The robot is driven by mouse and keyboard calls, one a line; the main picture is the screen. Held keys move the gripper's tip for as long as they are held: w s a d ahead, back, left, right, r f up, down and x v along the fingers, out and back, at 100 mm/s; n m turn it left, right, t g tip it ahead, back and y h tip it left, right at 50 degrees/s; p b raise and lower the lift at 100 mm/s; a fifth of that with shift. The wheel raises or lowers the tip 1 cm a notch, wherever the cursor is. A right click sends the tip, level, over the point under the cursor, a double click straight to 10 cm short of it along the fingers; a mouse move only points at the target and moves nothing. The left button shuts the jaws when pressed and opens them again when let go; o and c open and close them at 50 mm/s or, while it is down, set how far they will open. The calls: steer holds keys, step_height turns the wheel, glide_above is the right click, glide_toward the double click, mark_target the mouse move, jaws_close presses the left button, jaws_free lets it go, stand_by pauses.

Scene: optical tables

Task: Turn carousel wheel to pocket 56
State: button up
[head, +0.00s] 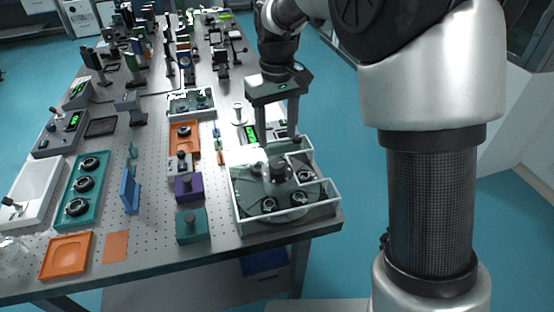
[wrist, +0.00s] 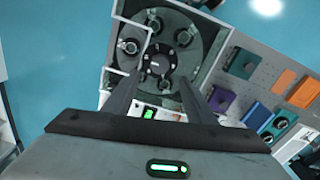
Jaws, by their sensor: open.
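The carousel is a white-walled box (head: 286,223) at the near right corner of the table. Inside is a dark grey-green wheel (head: 284,204) bearing several round black-ringed fittings and a central hub (head: 277,172). In the wrist view the wheel (wrist: 183,38) shows whole fittings around a dark hub (wrist: 158,64) with small light marks. My gripper (head: 278,142) is open and empty, pointing down above the far part of the box. In the wrist view its fingers (wrist: 158,98) lie either side of the hub's near side, apart from it. A lit green display (wrist: 148,113) is too small to read.
A teal block (head: 192,227) and a purple block (head: 188,187) stand left of the box. An orange tray (head: 67,256), a teal tray with rings (head: 62,213) and a blue upright plate (head: 130,192) lie further left. The table edge is close on the right.

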mark_target(277, 163)
step_height(277, 163, down, 9)
steer(key=shift+f+b, duration=0.1)
steer(key=shift+b, duration=0.3)
jaws_close()
